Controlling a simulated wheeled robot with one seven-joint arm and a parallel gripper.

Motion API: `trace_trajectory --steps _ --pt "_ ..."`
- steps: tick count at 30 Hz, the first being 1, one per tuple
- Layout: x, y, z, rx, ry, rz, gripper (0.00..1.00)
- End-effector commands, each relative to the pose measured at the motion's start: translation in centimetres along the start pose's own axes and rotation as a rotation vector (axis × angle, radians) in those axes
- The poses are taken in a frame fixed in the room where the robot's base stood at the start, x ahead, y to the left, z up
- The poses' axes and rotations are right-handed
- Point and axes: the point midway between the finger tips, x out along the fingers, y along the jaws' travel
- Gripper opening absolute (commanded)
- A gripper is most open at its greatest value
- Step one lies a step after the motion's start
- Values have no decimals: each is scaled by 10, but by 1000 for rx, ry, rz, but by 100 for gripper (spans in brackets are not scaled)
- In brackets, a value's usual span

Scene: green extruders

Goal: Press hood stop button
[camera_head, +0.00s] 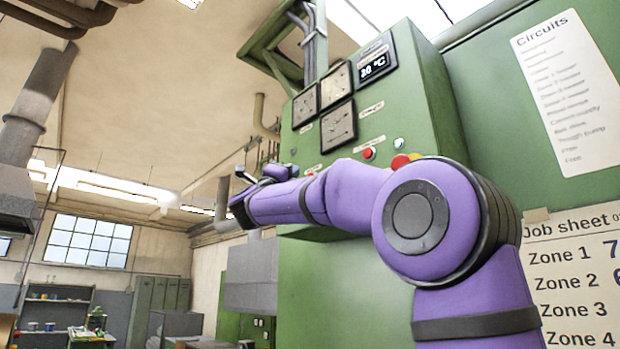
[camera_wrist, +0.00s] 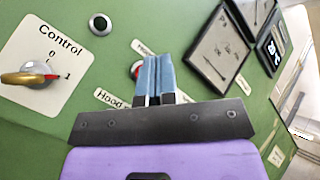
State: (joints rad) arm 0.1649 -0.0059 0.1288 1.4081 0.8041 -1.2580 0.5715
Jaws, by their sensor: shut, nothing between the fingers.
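In the wrist view, a red button (camera_wrist: 135,69) shows on the green panel just left of my gripper's fingertips, partly hidden behind them. Two white labels lie close by. The lower label (camera_wrist: 111,98) begins "Hood"; the upper label (camera_wrist: 144,47) is partly covered by the fingers. My gripper (camera_wrist: 153,59) is shut and empty, its two blue-grey fingers side by side, pointing at the panel. I cannot tell whether the tips touch it. In the head view my purple arm reaches left across the panel's lower part, and the fingertips are not clear there.
A square gauge (camera_wrist: 222,45) and a dark display (camera_wrist: 272,48) are right. In the head view, another red button (camera_head: 369,153) sits above my arm on the green cabinet (camera_head: 330,290).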

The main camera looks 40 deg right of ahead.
Motion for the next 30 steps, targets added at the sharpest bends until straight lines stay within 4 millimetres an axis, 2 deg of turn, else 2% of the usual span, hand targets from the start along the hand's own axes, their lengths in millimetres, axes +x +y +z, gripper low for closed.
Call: trace_trajectory --steps 11,30 --pt "-20 -15 15 0 -1 0 0" --pt "-21 -15 15 -1 0 0 0"
